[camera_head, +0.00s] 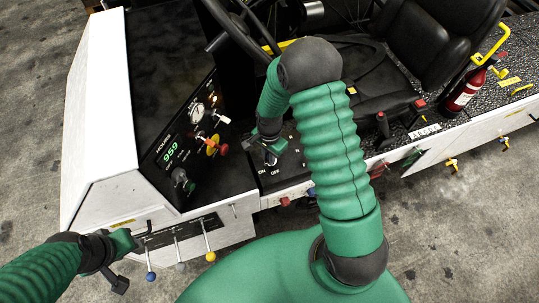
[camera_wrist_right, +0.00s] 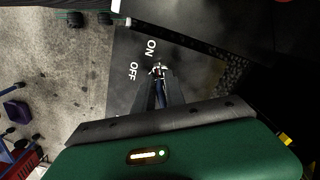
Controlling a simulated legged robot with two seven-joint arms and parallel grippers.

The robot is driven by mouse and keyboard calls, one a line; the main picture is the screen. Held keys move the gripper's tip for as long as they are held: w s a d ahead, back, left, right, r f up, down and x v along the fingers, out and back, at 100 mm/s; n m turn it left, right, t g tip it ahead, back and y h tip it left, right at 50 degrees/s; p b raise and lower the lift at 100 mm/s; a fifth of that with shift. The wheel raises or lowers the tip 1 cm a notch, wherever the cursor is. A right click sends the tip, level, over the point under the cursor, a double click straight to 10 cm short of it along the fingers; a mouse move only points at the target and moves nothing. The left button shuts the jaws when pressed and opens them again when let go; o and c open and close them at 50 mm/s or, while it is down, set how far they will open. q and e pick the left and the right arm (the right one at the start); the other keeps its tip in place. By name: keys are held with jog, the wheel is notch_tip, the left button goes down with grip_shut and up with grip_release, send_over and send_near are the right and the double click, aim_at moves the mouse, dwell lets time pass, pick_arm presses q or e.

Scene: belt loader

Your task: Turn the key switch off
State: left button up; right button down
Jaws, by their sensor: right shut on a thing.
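The key switch (camera_wrist_right: 157,68) is a small metallic part on the dark panel, beside white ON and OFF labels. My right gripper (camera_wrist_right: 158,78) is shut on it, with the fingertips around the key. In the head view my right gripper (camera_head: 271,159) reaches down to the same panel just above the ON and OFF labels; the switch is mostly hidden there by the fingers. The key's exact angle is too small to tell. My left gripper (camera_head: 137,243) is at the lower left, near the white side of the loader, away from the switch; its jaw state is unclear.
An instrument panel (camera_head: 180,150) with a green display, a gauge and colored knobs stands left of the switch. Levers with blue, grey and yellow knobs (camera_head: 210,257) are below. A steering wheel (camera_head: 235,35), black seat (camera_head: 430,45) and red extinguisher (camera_head: 463,92) are behind and right.

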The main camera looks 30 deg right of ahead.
jog(key=shift+w+d, duration=0.15)
jog(key=shift+d, duration=0.2)
jog(key=shift+a, duration=0.15)
jog(key=shift+n, duration=0.4)
jog(key=shift+r+n, duration=0.1)
jog(key=shift+n, duration=2.3)
jog(key=shift+n+p, duration=0.35)
jog(key=shift+n, duration=2.35)
jog(key=shift+w+n, duration=0.1)
jog(key=shift+n, duration=0.4)
jog(key=c, duration=1.6)
grip_release()
jog(key=shift+o, duration=1.1)
jog(key=shift+d, duration=0.2)
